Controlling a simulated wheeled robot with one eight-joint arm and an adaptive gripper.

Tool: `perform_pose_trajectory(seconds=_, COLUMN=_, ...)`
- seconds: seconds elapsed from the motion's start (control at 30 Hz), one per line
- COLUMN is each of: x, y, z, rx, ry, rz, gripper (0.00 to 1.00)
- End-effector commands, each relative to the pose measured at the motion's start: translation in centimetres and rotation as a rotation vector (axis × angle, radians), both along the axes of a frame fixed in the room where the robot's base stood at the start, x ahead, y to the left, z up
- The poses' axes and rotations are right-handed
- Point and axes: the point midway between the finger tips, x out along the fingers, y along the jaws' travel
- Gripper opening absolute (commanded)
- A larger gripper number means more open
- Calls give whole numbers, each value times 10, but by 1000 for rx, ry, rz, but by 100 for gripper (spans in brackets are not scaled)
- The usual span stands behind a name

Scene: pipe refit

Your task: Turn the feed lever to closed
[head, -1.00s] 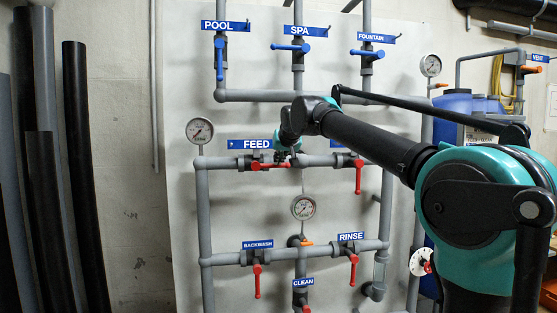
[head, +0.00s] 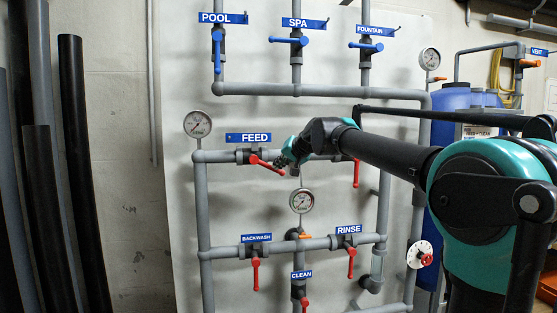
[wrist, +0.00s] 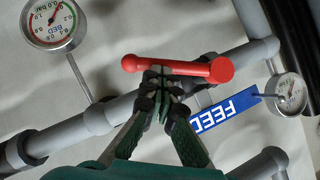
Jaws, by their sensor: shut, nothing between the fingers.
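The red feed lever (head: 266,164) sits on the horizontal pipe below the blue FEED sign (head: 248,138). It slopes down to the right, at a shallow angle to the pipe. In the wrist view the lever (wrist: 180,67) spans the middle, its round hub at the right and its free end at the left. My gripper (head: 282,161) is at the lever's free-end side in the head view. In the wrist view my gripper (wrist: 161,82) is shut and empty, its fingertips right against or just beside the lever's edge; contact is unclear. The FEED sign (wrist: 226,108) appears upside down there.
A gauge (head: 302,201) hangs below the gripper, and another gauge (head: 198,124) stands left of the FEED sign. Another red lever (head: 356,173) hangs to the right, partly behind my arm. Backwash (head: 256,274) and rinse (head: 351,262) levers hang lower.

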Motion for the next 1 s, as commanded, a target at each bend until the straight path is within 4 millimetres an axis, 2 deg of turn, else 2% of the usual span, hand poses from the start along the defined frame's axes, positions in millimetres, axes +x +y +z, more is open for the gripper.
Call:
perform_pose_trajectory(seconds=0.6, x=-5, y=21, z=-45, rx=563, ry=161, rz=0, gripper=0)
perform_pose_trajectory(seconds=1.0, x=-11, y=41, z=-60, rx=858, ry=247, rz=0, gripper=0)
